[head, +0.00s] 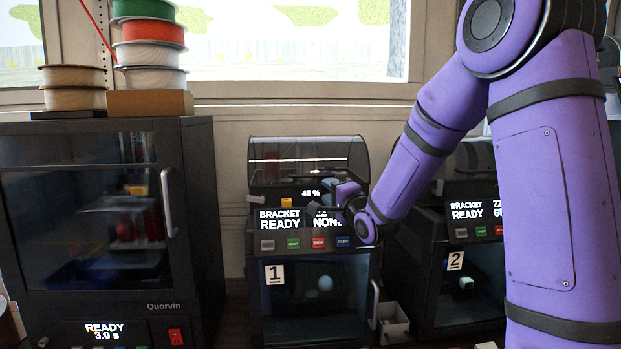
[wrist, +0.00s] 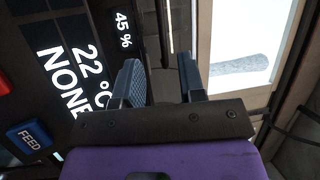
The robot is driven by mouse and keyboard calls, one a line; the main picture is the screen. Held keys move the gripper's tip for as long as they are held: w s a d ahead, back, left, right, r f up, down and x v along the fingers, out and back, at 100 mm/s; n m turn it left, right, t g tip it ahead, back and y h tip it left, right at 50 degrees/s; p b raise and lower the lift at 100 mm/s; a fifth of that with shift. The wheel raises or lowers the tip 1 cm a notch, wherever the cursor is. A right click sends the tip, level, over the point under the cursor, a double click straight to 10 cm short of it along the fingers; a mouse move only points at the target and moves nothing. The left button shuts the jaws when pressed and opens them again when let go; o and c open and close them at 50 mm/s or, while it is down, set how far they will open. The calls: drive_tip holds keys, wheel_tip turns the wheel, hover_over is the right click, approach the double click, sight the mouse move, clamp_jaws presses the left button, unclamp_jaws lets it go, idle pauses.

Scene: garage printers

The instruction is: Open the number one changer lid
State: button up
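The number one changer sits on top of the printer marked 1 (head: 275,274). Its smoky clear lid (head: 308,160) appears down over the changer, with a display reading 45 % below its front. My gripper (head: 325,198) is just in front of the changer, near its lower right front and above the button panel. In the wrist view my gripper (wrist: 160,82) has its two dark fingers apart, with nothing seen held between them. The arm and gripper hide part of the changer's right front. I cannot tell whether a finger touches the lid.
Printer 1's panel (head: 308,243) has several coloured buttons; its blue FEED button (wrist: 30,137) is near my gripper. Printer 2 (head: 455,261) stands right, partly behind my arm. A dark cabinet (head: 212,180) stands left, with spools (head: 150,31) on top. A small bin (head: 392,327) is beside printer 1.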

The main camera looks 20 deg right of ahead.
sight(312, 177)
drive_tip(key=w, duration=0.3)
drive_tip(key=w+r, duration=0.1)
drive_tip(key=w, duration=0.3)
drive_tip(key=w+a+r, duration=0.1)
drive_tip(key=w, duration=0.2)
drive_tip(key=shift+w, duration=0.35)
clamp_jaws()
